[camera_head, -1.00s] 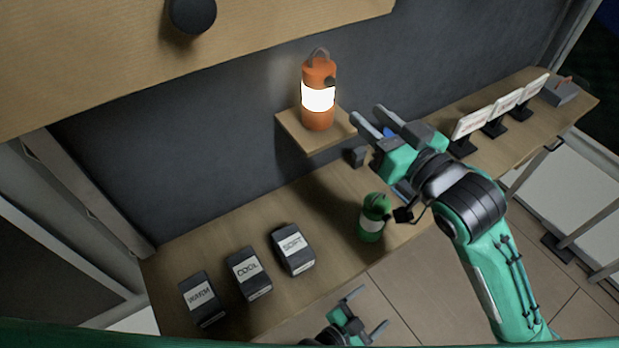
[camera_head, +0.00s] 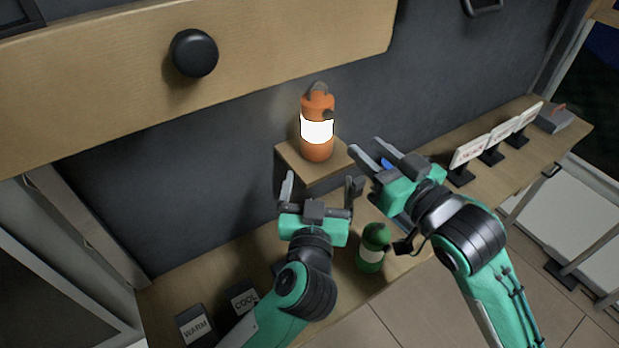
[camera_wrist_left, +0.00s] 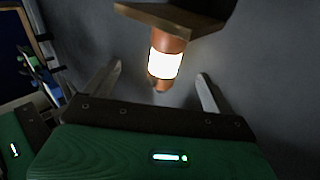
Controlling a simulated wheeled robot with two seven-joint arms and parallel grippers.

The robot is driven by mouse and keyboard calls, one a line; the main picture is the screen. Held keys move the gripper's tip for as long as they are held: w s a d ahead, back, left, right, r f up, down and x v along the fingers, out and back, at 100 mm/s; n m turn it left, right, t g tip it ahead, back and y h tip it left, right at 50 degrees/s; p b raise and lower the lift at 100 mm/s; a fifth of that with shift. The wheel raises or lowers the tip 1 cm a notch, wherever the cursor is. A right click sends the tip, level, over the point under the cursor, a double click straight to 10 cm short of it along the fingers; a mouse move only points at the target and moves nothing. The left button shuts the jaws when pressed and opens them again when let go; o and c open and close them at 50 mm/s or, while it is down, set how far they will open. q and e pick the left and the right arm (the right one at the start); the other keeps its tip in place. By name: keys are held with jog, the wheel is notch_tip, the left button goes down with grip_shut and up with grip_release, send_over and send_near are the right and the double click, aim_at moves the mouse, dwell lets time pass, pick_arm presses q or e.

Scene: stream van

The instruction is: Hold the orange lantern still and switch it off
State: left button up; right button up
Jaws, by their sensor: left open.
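The orange lantern (camera_head: 317,152) stands upright on a small wooden shelf (camera_head: 294,157) on the dark wall. Its white band is lit. A dark handle is on top and a dark knob (camera_head: 328,113) is on its upper right side. My left gripper (camera_head: 322,186) is open and empty, below and in front of the shelf, not touching the lantern. In the left wrist view the lantern (camera_wrist_left: 166,66) appears upside down, beyond and between the open fingers. My right gripper (camera_head: 364,147) is open and empty, right of the shelf, its fingers pointing up-left.
A green lantern (camera_head: 372,254) stands on the lower counter, below my right gripper. Blocks marked WARM (camera_head: 195,325) and COOL (camera_head: 243,300) lie at lower left. Several white cards on stands (camera_head: 468,152) are at right. A wooden panel with a black knob (camera_head: 194,53) overhangs upper left.

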aim_at(317, 132)
pick_arm(q)
jog(key=shift+g, duration=0.3)
jog(key=w, duration=0.4)
jog(key=w+r, duration=0.1)
jog(key=w, duration=0.8)
jog(key=shift+w+a+r, duration=0.2)
jog(key=shift+w+r, duration=0.2)
jog(key=c, duration=1.1)
jog(key=shift+c, duration=0.6)
pick_arm(e)
jog(key=shift+c, duration=0.8)
grip_shut()
